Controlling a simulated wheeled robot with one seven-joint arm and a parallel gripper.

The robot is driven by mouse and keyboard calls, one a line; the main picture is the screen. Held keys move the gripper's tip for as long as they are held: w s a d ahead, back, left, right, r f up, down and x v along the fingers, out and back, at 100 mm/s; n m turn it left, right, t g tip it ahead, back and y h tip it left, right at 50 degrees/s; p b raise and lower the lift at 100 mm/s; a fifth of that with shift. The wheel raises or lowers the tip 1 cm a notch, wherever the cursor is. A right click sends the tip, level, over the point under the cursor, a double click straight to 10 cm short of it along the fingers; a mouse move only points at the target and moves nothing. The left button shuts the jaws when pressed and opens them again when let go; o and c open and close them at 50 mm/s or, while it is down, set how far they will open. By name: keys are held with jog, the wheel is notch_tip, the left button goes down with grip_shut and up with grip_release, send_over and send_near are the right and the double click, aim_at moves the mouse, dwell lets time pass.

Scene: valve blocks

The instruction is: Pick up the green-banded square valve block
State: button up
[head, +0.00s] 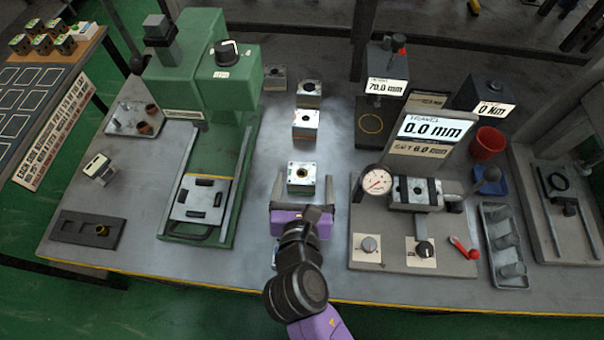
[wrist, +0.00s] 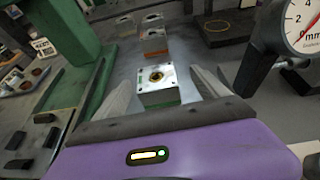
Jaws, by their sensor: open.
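The square valve block with a green band (head: 301,176) stands upright on the grey bench, nearest in a row of blocks. It has a silver top with a dark round port ringed in brass. My gripper (head: 301,188) is open, with one finger on each side of this block and a gap to both. In the wrist view the block (wrist: 157,84) sits between the fingers of my gripper (wrist: 163,78), towards their tips, with a green strip low on its front. Its lower part is partly hidden in the head view.
An orange-banded block (head: 305,127) and another block (head: 309,95) stand behind it in line. A green press (head: 215,100) rises at the left. A fixture with a dial gauge (head: 376,181) stands close at the right. A red cup (head: 487,143) is farther right.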

aim_at(302, 171)
jog(key=x, duration=0.6)
jog(key=shift+w+a+f, duration=0.15)
jog(key=shift+w+a, duration=0.1)
jog(key=shift+a, duration=0.05)
jog(key=shift+c, duration=0.4)
grip_shut()
